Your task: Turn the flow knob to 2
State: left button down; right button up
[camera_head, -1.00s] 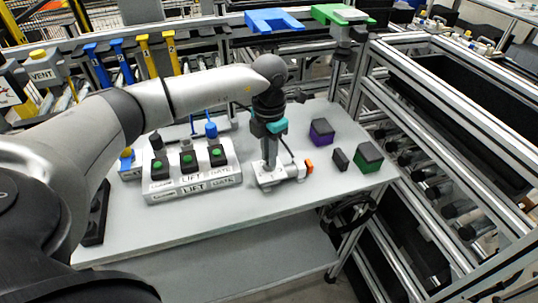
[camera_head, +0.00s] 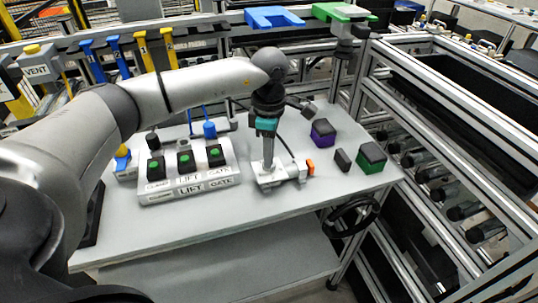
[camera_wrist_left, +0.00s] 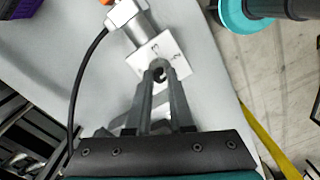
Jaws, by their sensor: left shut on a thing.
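The flow knob (camera_wrist_left: 159,72) is a small dark knob on a square white dial plate (camera_wrist_left: 178,62) in the left wrist view. The digits 3 and 2 show on the plate, on the side away from my fingers. My left gripper (camera_wrist_left: 158,74) is shut on the knob, with its fingertips on either side. The fingers hide much of the knob, so I cannot tell which digit it points to. In the head view my left gripper (camera_head: 268,163) points straight down at the silver valve unit (camera_head: 290,174) on the table. My right gripper is not in view.
A button box (camera_head: 188,183) with green buttons stands left of the valve. A purple block (camera_head: 322,134), a small dark block (camera_head: 342,160) and a green block (camera_head: 371,162) lie to the right. A black cable (camera_wrist_left: 76,85) runs from the valve. The table front (camera_head: 200,228) is clear.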

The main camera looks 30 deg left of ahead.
pick_arm(q)
jog(key=shift+m, duration=0.6)
jog(key=c, duration=0.8)
grip_release()
notch_tip(320, 180, up, 15)
jog(key=shift+r+p, duration=0.15)
jog(key=shift+p, duration=0.2)
